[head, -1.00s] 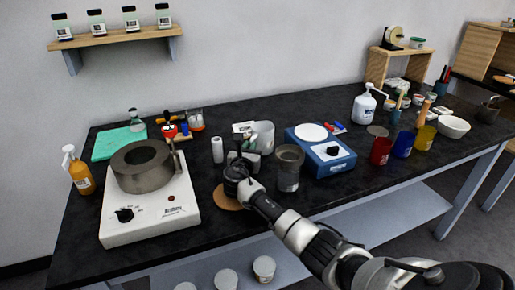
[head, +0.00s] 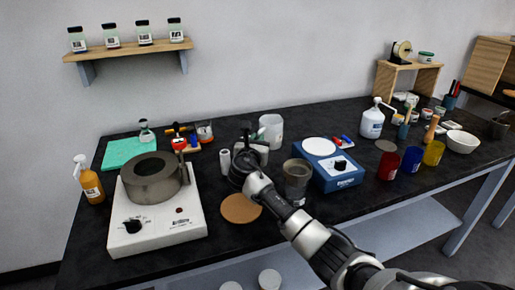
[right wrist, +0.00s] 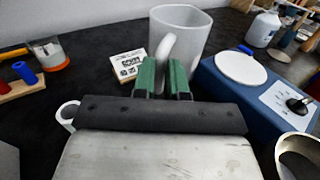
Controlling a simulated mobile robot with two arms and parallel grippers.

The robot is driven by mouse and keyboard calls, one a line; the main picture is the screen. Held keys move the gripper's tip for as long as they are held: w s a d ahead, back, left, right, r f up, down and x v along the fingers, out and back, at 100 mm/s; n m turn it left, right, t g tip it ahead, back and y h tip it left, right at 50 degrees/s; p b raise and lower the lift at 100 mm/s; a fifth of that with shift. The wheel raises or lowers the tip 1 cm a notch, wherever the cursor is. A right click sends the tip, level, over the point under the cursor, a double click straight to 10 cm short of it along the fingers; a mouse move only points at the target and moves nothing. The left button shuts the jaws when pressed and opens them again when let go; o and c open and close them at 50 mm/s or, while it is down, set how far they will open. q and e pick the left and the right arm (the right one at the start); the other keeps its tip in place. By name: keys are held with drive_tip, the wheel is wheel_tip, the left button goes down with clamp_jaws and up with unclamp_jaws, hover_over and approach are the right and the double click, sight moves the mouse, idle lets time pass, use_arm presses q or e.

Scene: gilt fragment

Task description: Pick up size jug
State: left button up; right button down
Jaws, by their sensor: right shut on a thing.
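The size jug, a pale white-grey open jug (head: 271,130), is held up over the black bench between the white hotplate and the blue scale. It also shows in the right wrist view (right wrist: 187,32), upright, with its curved handle toward me. My right gripper (right wrist: 163,80) has its green fingers closed on either side of that handle. In the head view the right gripper (head: 257,141) is at the jug's near left side, and my wrist hides part of what is below. My left gripper is not in view.
A round cork mat (head: 240,208) lies bare at the front edge. The blue scale (head: 335,170) and a grey cup (head: 297,175) stand to the right. A hotplate with a grey ring (head: 155,220) is left. A white cylinder (head: 225,161) stands close left of the gripper.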

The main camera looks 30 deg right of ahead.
drive_tip(key=shift+r, duration=1.15)
drive_tip(key=shift+r, duration=0.1)
idle(2.1)
